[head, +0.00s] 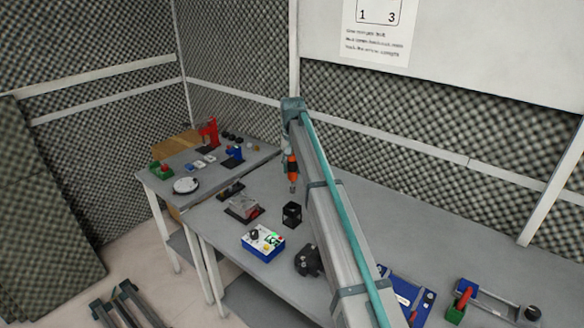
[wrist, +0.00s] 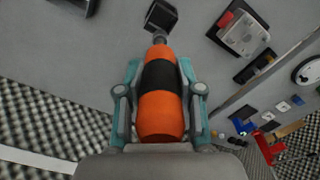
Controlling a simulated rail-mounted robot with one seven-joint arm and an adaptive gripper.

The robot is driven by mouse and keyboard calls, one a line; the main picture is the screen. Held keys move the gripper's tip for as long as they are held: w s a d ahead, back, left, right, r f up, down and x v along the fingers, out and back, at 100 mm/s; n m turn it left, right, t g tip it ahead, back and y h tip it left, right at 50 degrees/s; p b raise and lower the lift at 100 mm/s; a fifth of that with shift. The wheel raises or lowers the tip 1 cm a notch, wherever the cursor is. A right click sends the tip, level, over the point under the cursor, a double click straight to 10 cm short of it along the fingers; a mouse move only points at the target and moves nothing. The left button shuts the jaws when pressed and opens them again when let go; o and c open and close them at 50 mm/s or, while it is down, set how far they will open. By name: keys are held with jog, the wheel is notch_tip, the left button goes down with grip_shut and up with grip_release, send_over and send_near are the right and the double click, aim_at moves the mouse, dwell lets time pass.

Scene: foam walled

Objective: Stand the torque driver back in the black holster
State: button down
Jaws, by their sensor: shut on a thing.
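The torque driver (wrist: 162,115) is orange with a black band and a grey metal tip. My gripper (wrist: 160,90) is shut around its body in the wrist view, with a teal finger on each side. In the head view the torque driver (head: 291,168) hangs upright above the table, tip down, partly hidden by my arm. The black holster (head: 292,213) is a small open-topped box on the grey table, below and near the driver. It also shows in the wrist view (wrist: 161,16), just beyond the driver's tip. The tip is apart from it in the head view.
A blue and white box with buttons (head: 263,243) stands in front of the holster, and a dark-based grey fixture (head: 243,208) to its left. A black block (head: 308,261) sits close to my arm. A second table (head: 215,170) at the back left carries several small items.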

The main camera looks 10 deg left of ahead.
aim_at(292, 179)
jog(key=shift+r, duration=0.1)
jog(key=shift+a+f+b, duration=0.1)
jog(key=shift+f+b, duration=0.55)
jog(key=shift+f, duration=2.35)
jog(key=shift+p, duration=0.4)
notch_tip(292, 179, down, 9)
jog(key=b, duration=0.2)
jog(key=shift+f+b, duration=0.15)
jog(key=shift+b, duration=0.15)
dwell(3.3)
jog(key=c, duration=0.7)
grip_release()
